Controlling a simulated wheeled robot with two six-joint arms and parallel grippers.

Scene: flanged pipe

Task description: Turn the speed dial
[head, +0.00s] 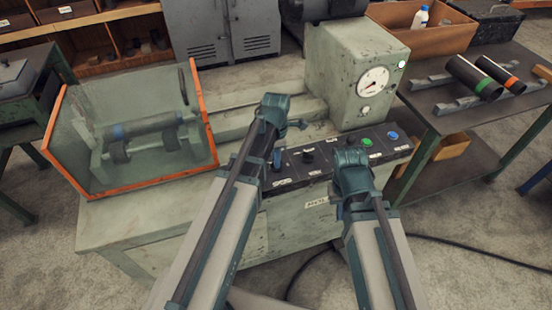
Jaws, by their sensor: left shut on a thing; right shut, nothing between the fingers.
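The dark control panel (290,178) runs along the front of the green-grey machine. My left gripper (278,158) points down at the left end of this panel and is shut on a control there, which looks to be the speed dial. Its fingers and wrist hide most of that control, and the label below it is too small to read. A black knob (307,157) stands just right of it, clear of the fingers. My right gripper (351,170) is over the middle-right of the panel, shut and empty. Its fingertips are mostly hidden by its wrist.
A green button (367,142) and a blue button (393,135) sit right of my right gripper. A gauge (373,81) is on the machine's upright box. An orange-edged clear guard (205,120) stands at left. A side table (430,125) with tubes is at right.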

